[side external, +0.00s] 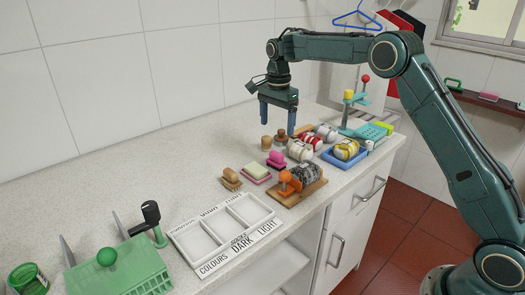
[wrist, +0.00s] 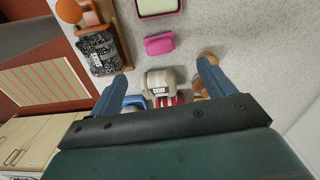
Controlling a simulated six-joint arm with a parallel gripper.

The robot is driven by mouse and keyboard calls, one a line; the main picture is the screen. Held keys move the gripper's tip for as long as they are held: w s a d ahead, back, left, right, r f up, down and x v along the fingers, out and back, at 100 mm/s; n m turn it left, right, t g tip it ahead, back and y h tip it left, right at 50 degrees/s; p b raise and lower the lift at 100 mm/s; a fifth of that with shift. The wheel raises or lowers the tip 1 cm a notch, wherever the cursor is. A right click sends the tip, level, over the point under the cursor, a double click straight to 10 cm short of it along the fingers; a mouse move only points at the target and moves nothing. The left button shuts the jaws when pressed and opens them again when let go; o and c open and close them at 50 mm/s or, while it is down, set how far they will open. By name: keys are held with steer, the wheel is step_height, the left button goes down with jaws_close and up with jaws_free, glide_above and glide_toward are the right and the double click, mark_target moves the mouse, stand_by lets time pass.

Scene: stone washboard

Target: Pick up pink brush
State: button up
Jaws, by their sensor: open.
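The pink brush (side external: 276,159) lies on the speckled counter in the middle of the side view, behind the pink soap tray. In the wrist view the pink brush (wrist: 159,44) lies beyond my fingertips, roughly midway between them sideways. My gripper (side external: 278,124) is open and empty, pointing down above the counter, higher than the brush. In the wrist view both blue fingers of my gripper (wrist: 162,72) are spread wide with nothing held between them. The brush's bristles cannot be made out.
A rolled bundle (side external: 299,150) lies close to the brush's right; the wrist view shows it labelled SOCKS (wrist: 160,89). The pink soap tray (side external: 256,180), a wooden brush (side external: 230,178) and a dark roll on a board (side external: 305,198) are near. The back-left counter is clear.

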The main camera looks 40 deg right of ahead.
mark_target(276, 153)
steer(key=shift+f, duration=3.55)
steer(key=shift+f, duration=2.6)
steer(key=c, duration=1.1)
